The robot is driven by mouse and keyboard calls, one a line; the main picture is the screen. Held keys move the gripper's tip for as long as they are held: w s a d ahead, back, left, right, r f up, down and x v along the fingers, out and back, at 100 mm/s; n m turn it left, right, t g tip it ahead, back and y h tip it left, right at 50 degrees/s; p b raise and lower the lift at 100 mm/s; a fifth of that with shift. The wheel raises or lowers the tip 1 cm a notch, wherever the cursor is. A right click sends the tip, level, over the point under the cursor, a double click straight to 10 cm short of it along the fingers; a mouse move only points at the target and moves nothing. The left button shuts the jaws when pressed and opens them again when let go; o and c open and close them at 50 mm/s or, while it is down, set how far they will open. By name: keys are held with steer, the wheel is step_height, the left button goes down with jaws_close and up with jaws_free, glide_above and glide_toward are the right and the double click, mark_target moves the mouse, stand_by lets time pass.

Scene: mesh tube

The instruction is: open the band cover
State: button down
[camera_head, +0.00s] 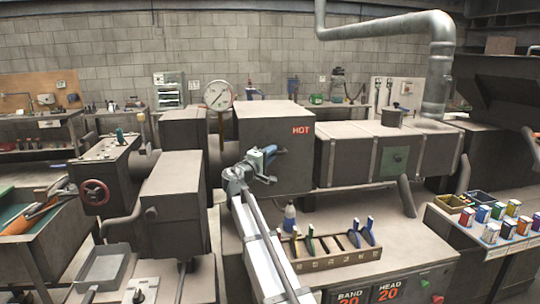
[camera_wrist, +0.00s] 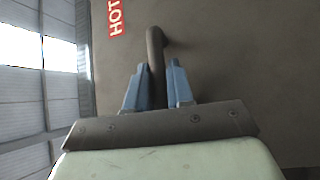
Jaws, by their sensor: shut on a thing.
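The band cover appears to be the large dark grey box (camera_head: 262,122) with a red HOT label (camera_head: 301,130), in the middle of the head view. Its flat brown-grey face fills the right of the wrist view (camera_wrist: 240,65), and its lid line looks closed. A dark bent bar handle (camera_wrist: 154,45) stands out from that face. My gripper (camera_wrist: 157,75) has its blue fingers on either side of the handle and is shut on it. In the head view my gripper (camera_head: 270,153) is in front of the box's lower face, and the handle is hidden there.
A pressure gauge (camera_head: 219,95) stands left of the box. A wooden rack (camera_head: 335,263) with several coloured tools and a small bottle (camera_head: 290,216) sit on the bench below my arm. A long ducted housing (camera_head: 345,155) extends right. Coloured containers (camera_head: 490,233) stand at far right.

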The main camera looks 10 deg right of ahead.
stand_by(0.3)
steer(key=d, duration=2.6)
steer(key=shift+d, duration=0.35)
steer(key=c, duration=1.3)
jaws_free()
steer(key=shift+o, duration=1)
steer(key=shift+a, duration=0.1)
steer(key=v, duration=1.3)
steer(key=shift+s+a, duration=0.3)
